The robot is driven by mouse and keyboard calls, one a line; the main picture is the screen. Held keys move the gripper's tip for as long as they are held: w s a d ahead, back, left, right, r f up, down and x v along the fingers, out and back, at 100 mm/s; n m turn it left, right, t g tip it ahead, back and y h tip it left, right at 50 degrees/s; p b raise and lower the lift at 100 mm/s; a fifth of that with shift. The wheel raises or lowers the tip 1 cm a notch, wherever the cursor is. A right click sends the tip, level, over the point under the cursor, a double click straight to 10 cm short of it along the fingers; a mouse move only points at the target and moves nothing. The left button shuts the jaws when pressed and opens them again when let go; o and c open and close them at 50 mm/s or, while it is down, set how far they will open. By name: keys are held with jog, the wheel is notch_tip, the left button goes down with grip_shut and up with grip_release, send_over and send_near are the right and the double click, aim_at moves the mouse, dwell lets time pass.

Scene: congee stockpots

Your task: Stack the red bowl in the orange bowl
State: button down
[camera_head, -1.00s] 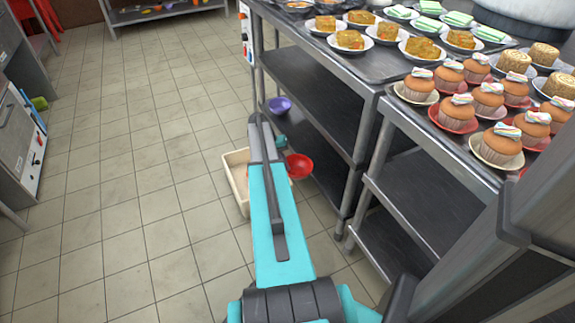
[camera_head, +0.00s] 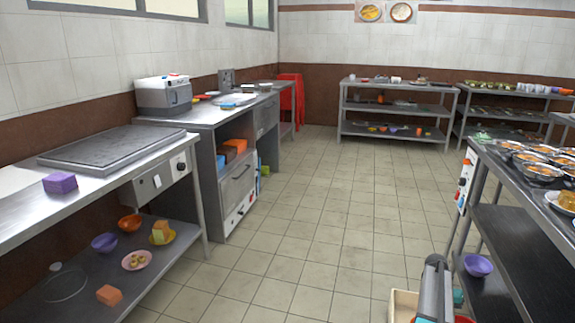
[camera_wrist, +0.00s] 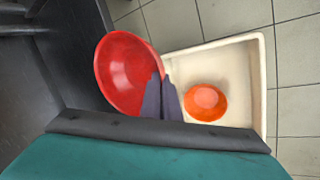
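The red bowl (camera_wrist: 122,68) is held by its rim at the left in the wrist view. My gripper (camera_wrist: 161,98) is shut on that rim, and the bowl hangs over the shelf side and the edge of a cream tray (camera_wrist: 258,80). An orange bowl (camera_wrist: 206,102) lies inside the tray, right of the fingers and apart from the red bowl. Another orange bowl (camera_head: 130,222) stands on the lower shelf at left.
A metal shelf unit (camera_head: 510,250) with a purple bowl (camera_head: 478,264) stands right of my arm. Counters (camera_head: 100,170) line the left wall, with a second purple bowl (camera_head: 104,242) on the lower shelf. Tiled floor (camera_head: 330,210) between is clear.

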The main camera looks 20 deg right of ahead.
jog(key=w+a+r+n+t+h, duration=0.1)
jog(key=w+a+r+n, duration=0.2)
jog(key=w+a+r, duration=0.5)
jog(key=w+a+r+n+t, duration=0.1)
jog(key=w+a+r+n, duration=0.3)
jog(key=a, duration=0.6)
jog(key=w+a+r+n+t+h, duration=0.1)
jog(key=w+a+r+n, duration=0.1)
jog(key=w+a+r, duration=0.7)
jog(key=s+a+r+n+t, duration=0.1)
jog(key=a+r+n, duration=0.3)
jog(key=a, duration=0.7)
jog(key=s+a+r+n+t, duration=0.1)
jog(key=a+r+n, duration=0.1)
jog(key=a+r, duration=0.6)
jog(key=a+r+n+t, duration=0.2)
jog(key=a+r+n, duration=0.1)
jog(key=a, duration=1)
notch_tip(320, 180, up, 16)
jog(key=p, duration=2.5)
jog(key=shift+d+r, duration=0.2)
jog(key=shift+r, duration=0.05)
jog(key=shift+s, duration=0.1)
